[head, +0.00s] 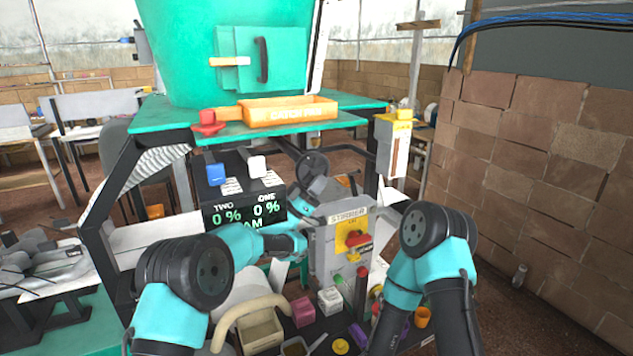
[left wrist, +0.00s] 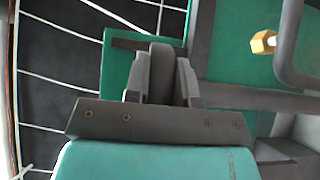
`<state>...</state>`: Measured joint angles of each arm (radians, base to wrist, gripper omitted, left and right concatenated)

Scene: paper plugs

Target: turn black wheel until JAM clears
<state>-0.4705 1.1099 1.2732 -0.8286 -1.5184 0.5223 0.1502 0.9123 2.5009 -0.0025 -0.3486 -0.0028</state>
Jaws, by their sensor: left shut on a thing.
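The black wheel (head: 311,165) is under the green table, right of the display, its rim partly hidden by my left gripper (head: 318,180). In the left wrist view the fingers of my left gripper (left wrist: 161,82) are shut on a dark grey bar-like piece (left wrist: 161,62), which looks like part of the wheel's rim. The black display (head: 244,212) reads TWO 0 % and ONE 0 %. Below that, green letters "AM" show, with the start of the word hidden by my left arm. My right gripper is not in view; only its arm shows at lower right.
A grey STIRRER box (head: 327,245) with a red switch (head: 357,241) stands right of the wheel. An orange catch tray (head: 288,111) sits on the green table above. Several small boxes and cups crowd the shelf below, including a pink box (head: 303,312).

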